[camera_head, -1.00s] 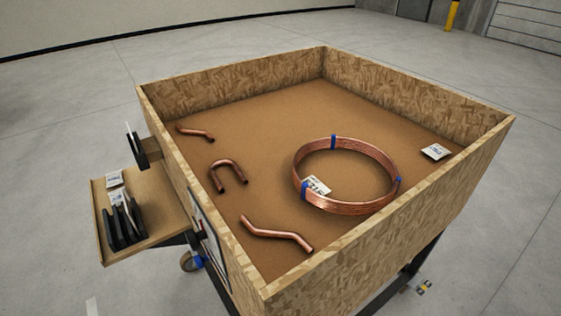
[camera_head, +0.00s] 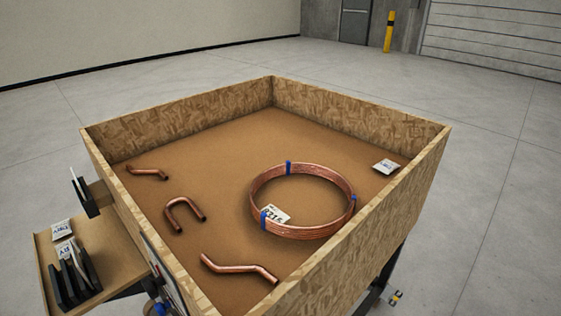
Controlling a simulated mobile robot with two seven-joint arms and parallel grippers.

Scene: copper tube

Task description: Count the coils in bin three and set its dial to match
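A wooden bin (camera_head: 340,272) with chipboard walls stands in front of me; no bin number is readable. On its brown floor lies a copper coil (camera_head: 310,232) bound with blue bands, with a white tag (camera_head: 275,214) at its left side. Three bent copper tube pieces lie left of the coil: a short one (camera_head: 147,172), a U-bend (camera_head: 184,212) and a longer one (camera_head: 240,267). A panel (camera_head: 163,268) on the bin's left outer side shows only edge-on, and I cannot make out a dial on it. Neither gripper is in view.
A side shelf (camera_head: 120,262) on the bin's left holds a black rack (camera_head: 75,282) with cards and a white packet (camera_head: 62,229). Another white packet (camera_head: 386,166) lies in the bin's right corner. A yellow post (camera_head: 389,32) stands far back. The surrounding floor is clear.

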